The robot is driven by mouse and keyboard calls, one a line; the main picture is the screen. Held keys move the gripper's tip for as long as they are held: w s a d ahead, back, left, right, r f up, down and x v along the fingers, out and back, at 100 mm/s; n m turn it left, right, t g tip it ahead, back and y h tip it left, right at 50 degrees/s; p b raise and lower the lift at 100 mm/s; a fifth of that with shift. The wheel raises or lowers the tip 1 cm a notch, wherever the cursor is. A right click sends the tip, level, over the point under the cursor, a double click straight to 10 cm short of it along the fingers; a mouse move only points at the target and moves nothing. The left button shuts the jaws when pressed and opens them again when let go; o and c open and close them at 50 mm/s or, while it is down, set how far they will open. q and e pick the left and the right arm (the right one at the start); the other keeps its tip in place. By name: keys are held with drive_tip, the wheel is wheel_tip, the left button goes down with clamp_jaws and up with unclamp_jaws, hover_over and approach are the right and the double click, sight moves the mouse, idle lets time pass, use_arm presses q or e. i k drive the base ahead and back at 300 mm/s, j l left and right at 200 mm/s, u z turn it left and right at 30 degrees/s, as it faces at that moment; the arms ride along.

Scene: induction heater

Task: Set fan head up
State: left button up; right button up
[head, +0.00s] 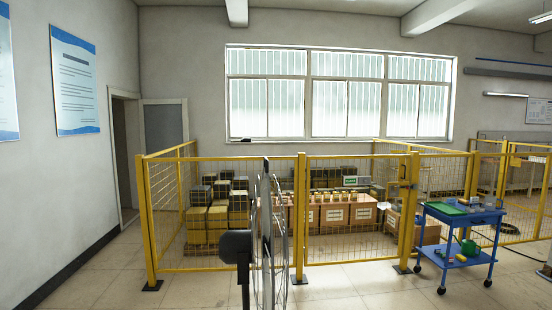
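A standing fan is close in front, at the bottom middle of the head view. Its fan head shows nearly edge-on, with the dark motor housing (236,246) on the left and the thin wire cage (268,250) on the right. The cage stands about upright and faces right. A dark pole (244,290) runs down below the housing. The fan's base and the lower edge of the cage are cut off by the frame. Neither of my grippers is in view.
A yellow mesh fence (225,268) stands behind the fan, with stacked boxes (208,222) and cartons (334,214) inside it. A blue wheeled cart (462,216) with tools stands at the right. The floor (100,275) at the left is clear.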

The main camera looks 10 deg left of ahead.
sight(232, 243)
drive_tip(key=i+j, duration=0.2)
drive_tip(key=i, duration=0.3)
drive_tip(key=i+j+z, duration=0.15)
drive_tip(key=i, duration=0.35)
